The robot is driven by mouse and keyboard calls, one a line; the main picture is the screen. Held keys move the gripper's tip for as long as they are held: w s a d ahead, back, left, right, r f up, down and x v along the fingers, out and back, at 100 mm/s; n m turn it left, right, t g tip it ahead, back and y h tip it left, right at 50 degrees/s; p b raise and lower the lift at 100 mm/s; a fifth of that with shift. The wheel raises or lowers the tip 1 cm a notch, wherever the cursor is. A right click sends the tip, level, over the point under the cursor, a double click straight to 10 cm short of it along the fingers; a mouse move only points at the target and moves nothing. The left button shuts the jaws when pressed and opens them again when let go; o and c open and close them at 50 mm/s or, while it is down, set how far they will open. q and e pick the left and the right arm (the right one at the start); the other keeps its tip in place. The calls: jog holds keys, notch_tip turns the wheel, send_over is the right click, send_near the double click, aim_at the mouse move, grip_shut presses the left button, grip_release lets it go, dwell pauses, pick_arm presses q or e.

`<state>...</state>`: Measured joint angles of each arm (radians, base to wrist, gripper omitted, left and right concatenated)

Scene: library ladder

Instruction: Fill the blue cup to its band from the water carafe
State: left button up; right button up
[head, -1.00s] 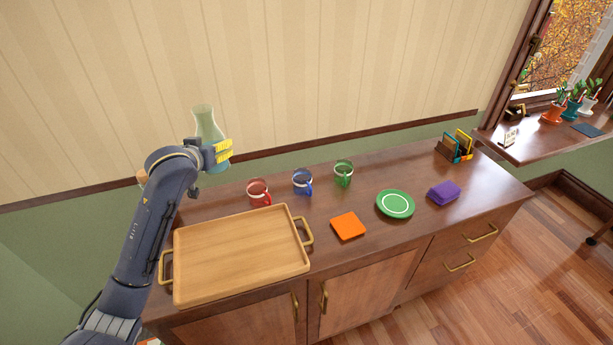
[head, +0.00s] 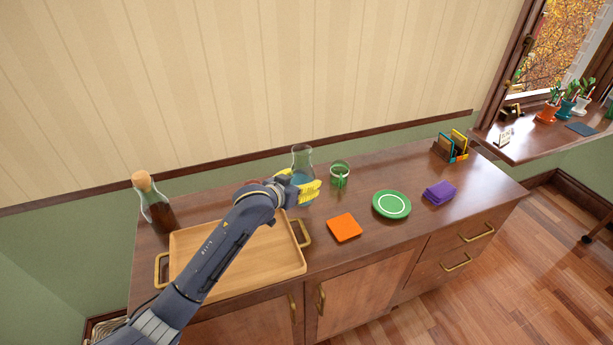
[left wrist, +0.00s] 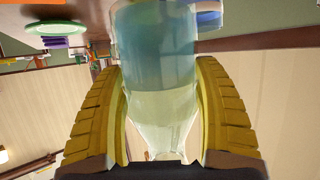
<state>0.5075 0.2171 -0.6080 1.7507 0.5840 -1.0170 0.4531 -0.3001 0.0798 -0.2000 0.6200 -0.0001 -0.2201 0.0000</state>
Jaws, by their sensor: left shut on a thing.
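My left gripper (head: 306,188) is shut on the clear glass carafe (head: 302,160), with yellow fingers on either side of it. The carafe looks about upright, with bluish water in its lower part. In the left wrist view the carafe (left wrist: 155,60) appears upside down between the fingers. The blue cup is hidden behind my gripper and arm in the head view. A blue piece (left wrist: 208,14) at the top of the left wrist view, beside the carafe, may be that cup. Its band and water level cannot be seen. My right gripper is not in view.
A green cup (head: 339,174) stands just right of the carafe. A wooden tray (head: 190,247) lies under my arm, with a corked brown bottle (head: 154,203) behind it. An orange square (head: 344,227), green plate (head: 391,204) and purple stack (head: 439,192) lie to the right.

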pick_arm(q)
jog(key=d+f+m+g+h, duration=0.1)
jog(key=d+f, duration=0.2)
jog(key=d, duration=0.2)
jog(key=shift+d+m+h, duration=0.15)
jog(key=shift+m+h, duration=0.25)
jog(key=shift+r+n, duration=0.1)
jog(key=shift+n, duration=0.2)
jog(key=n+g+h, duration=0.1)
jog(key=n, duration=0.1)
jog(key=n+g, duration=0.1)
jog(key=g, duration=0.1)
jog(key=n+g+h, duration=0.1)
jog(key=n, duration=0.1)
jog(key=shift+s+d+n+g+h, duration=0.25)
jog(key=shift+s+n+g+h, duration=0.05)
jog(key=shift+s+g, duration=0.1)
dwell(0.7)
jog(key=shift+s+d+f+n+g+h+p, duration=0.4)
jog(key=shift+n+g+h, duration=0.2)
jog(key=shift+n, duration=0.4)
dwell(1.4)
jog(key=shift+s+n+h, duration=0.15)
jog(key=shift+n+h, duration=0.15)
jog(key=shift+n, duration=0.1)
dwell(0.7)
